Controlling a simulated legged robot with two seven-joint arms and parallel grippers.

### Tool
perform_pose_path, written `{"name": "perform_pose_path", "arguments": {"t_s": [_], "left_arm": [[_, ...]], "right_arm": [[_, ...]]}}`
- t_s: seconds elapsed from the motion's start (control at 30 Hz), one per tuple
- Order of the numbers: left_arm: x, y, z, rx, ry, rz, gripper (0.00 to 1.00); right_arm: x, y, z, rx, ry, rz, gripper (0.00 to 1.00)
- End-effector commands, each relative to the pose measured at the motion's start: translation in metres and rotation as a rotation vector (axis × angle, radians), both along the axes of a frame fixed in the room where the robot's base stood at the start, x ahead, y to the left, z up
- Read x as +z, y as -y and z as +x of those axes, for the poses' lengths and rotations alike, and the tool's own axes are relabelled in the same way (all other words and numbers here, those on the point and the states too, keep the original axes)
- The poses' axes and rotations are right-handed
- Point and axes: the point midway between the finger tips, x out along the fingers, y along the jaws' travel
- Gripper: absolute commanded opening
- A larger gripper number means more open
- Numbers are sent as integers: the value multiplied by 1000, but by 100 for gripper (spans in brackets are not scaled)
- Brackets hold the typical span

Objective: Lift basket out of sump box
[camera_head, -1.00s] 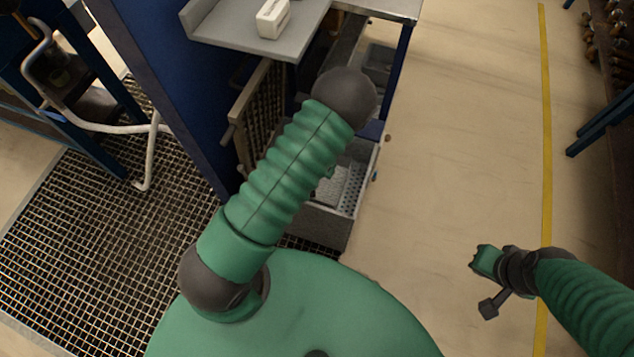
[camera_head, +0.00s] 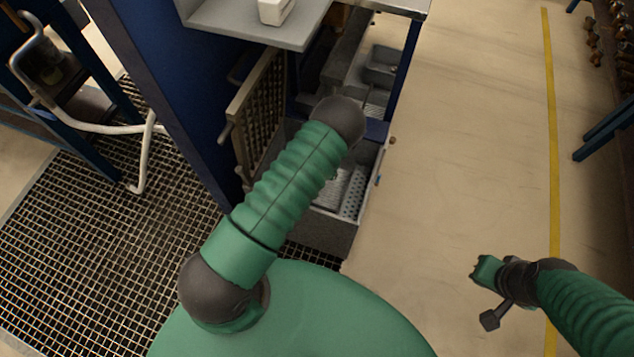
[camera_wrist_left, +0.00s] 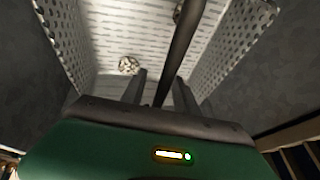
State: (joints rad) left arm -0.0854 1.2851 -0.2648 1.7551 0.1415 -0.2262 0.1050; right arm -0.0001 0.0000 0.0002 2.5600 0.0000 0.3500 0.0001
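The perforated metal basket (camera_head: 353,192) sits inside the grey sump box (camera_head: 322,233) under the bench, partly hidden by my left arm. In the left wrist view I look down into the basket (camera_wrist_left: 207,70), with perforated walls on both sides. A dark bar (camera_wrist_left: 181,50), seemingly its handle, crosses above the floor. My left gripper (camera_wrist_left: 160,92) is open, with the bar between its fingers and gaps showing beside it. It is hidden in the head view. My right gripper (camera_head: 487,272) hangs away to the right over bare floor; its fingers are not clear.
A small pale lump (camera_wrist_left: 128,65) lies in the basket. A blue bench leg (camera_head: 408,55) is behind. Floor to the right is clear.

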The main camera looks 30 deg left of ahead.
Motion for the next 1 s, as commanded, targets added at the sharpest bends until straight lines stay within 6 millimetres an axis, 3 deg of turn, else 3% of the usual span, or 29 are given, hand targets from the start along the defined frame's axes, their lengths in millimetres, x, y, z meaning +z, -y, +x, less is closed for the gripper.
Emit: {"name": "perform_pose_path", "arguments": {"t_s": [0.63, 0.9, 1.0], "left_arm": [[-5, 0, 0, 0, 0, 0, 36], [-5, 0, 0, 0, 0, 0, 1], [-5, 0, 0, 0, 0, -1, 0]], "right_arm": [[-3, 0, 0, 0, 0, 0, 0], [-3, 0, 0, 0, 0, 0, 0], [-3, 0, 0, 0, 0, 0, 0]]}}
